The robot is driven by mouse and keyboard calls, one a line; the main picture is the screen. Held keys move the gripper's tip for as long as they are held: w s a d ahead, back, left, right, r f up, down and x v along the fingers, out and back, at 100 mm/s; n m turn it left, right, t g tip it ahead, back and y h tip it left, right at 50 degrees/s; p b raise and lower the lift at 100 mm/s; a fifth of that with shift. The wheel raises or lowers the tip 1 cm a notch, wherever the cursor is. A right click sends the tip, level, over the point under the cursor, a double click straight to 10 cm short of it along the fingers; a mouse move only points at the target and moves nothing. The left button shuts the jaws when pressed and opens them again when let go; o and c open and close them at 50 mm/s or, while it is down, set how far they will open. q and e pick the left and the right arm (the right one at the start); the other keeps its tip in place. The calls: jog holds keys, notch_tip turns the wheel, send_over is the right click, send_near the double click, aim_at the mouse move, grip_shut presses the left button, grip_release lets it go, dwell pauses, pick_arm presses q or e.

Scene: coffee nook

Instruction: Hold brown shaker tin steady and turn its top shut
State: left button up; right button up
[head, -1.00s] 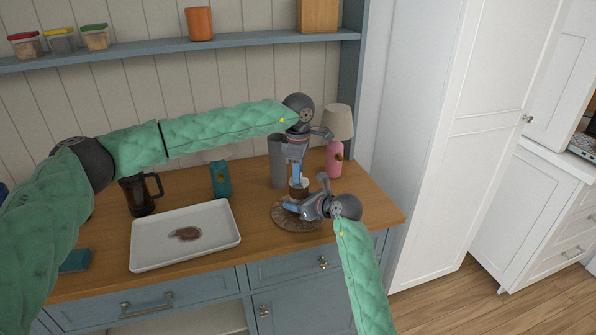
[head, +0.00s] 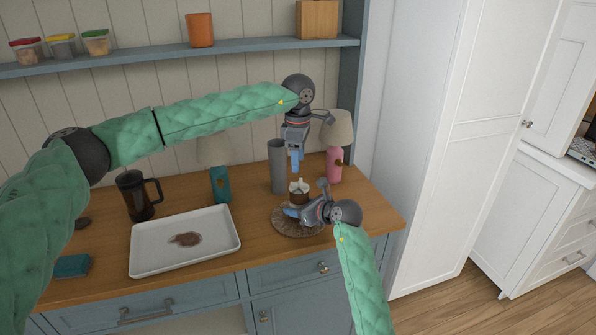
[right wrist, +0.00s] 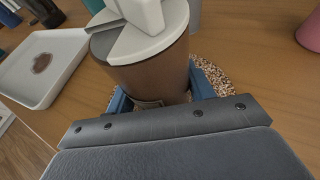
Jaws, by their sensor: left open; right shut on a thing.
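The brown shaker tin (head: 299,198) stands upright on a round speckled mat (head: 290,230) near the counter's front edge. Its white top (head: 299,186) sits on it; the right wrist view shows the top (right wrist: 150,40) with a raised grip and a grey part at the left. My right gripper (head: 294,212) is shut on the brown body (right wrist: 150,78), with blue fingers on both sides of it low down. My left gripper (head: 295,162) is open and empty, pointing down above the top and apart from it.
A grey cylinder (head: 277,168) stands just behind the tin. A pink lamp (head: 334,166) is behind right, a teal lamp (head: 221,186) to the left. A white tray (head: 150,262) and a dark press (head: 135,198) lie further left. A blue shelf (head: 250,47) runs above.

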pick_arm(q)
jog(key=shift+r, duration=2.8)
pick_arm(e)
jog(key=o, duration=1.1)
jog(key=shift+o, duration=0.2)
